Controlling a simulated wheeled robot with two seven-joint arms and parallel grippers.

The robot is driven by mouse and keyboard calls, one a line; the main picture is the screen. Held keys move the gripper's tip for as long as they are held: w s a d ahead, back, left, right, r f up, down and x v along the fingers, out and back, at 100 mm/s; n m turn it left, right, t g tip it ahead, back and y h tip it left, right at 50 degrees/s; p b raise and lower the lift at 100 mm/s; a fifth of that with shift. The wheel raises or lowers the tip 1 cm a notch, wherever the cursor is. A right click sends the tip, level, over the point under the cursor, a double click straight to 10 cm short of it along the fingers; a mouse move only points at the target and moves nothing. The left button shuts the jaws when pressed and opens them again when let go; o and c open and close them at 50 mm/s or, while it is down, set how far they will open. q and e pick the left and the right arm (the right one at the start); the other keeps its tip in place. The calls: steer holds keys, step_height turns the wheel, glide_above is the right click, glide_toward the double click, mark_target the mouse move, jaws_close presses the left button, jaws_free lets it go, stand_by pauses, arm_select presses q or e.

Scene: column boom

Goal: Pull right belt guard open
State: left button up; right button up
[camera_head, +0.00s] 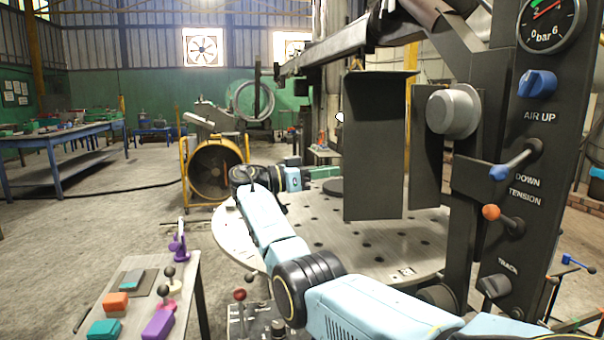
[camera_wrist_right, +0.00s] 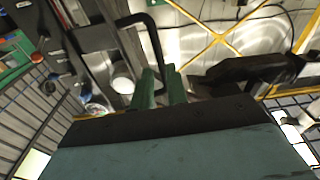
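The belt guard looks to be the tall dark panel (camera_head: 375,150) standing over the round perforated table; a second, narrower dark panel (camera_head: 427,150) is to its right. My right arm reaches out from the lower right and bends back at the left. My right gripper (camera_head: 326,172), with green fingers, is at the big panel's left edge. In the right wrist view the two green fingers (camera_wrist_right: 162,88) are close together, with a bent black handle bar (camera_wrist_right: 152,38) running down between their tips. They appear shut on it. The contact itself is partly hidden. My left gripper is not in view.
A dark column with gauge, knobs and levers (camera_head: 515,170) stands close on the right. The round perforated table (camera_head: 330,235) lies below the panels. A small bench (camera_head: 185,285) with coloured blocks is at lower left. A yellow-framed fan (camera_head: 213,170) stands behind. Open floor lies left.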

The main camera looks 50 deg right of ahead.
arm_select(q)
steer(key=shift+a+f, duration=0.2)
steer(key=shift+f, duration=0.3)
arm_select(e)
steer(key=v, duration=0.7)
steer(key=shift+w+a, duration=0.15)
steer(key=shift+a, duration=0.1)
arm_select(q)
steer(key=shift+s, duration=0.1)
